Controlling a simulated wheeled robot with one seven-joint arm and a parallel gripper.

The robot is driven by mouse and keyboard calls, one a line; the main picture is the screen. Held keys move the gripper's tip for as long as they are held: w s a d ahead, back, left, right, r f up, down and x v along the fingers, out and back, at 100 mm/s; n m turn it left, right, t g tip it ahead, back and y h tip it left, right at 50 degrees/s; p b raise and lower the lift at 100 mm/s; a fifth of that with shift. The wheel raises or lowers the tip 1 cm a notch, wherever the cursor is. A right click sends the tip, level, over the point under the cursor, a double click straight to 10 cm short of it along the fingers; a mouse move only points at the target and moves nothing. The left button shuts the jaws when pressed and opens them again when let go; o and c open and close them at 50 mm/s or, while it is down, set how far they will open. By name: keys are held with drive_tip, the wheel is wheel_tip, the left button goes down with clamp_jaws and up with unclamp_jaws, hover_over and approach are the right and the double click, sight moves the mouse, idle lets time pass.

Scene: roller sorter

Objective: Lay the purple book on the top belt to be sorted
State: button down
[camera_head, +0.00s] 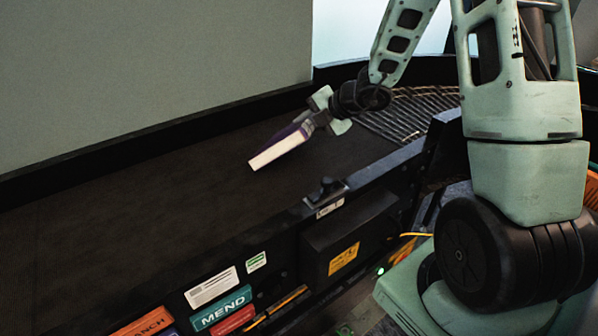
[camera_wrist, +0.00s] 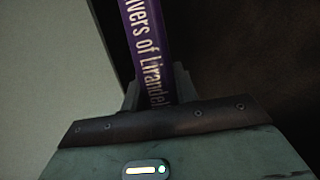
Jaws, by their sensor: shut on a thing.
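The purple book (camera_head: 283,146) is in my gripper (camera_head: 318,118), which is shut on one end of it. In the head view its pale page edge faces the camera and it slants down to the left, over the dark top belt (camera_head: 130,205). I cannot tell whether its low end touches the belt. In the wrist view the book's purple spine (camera_wrist: 150,45) with white lettering rises from between the jaws (camera_wrist: 155,100).
A black rail with a small dark fitting (camera_head: 326,190) runs along the belt's near side. Metal rollers (camera_head: 410,115) lie beyond the gripper to the right. A grey wall (camera_head: 150,70) stands behind the belt. The belt's left part is clear.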

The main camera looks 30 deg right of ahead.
drive_tip(key=shift+r, duration=0.1)
drive_tip(key=c, duration=1.3)
unclamp_jaws()
drive_tip(key=shift+o, duration=0.2)
drive_tip(key=p+v, duration=0.5)
drive_tip(key=v, duration=0.3)
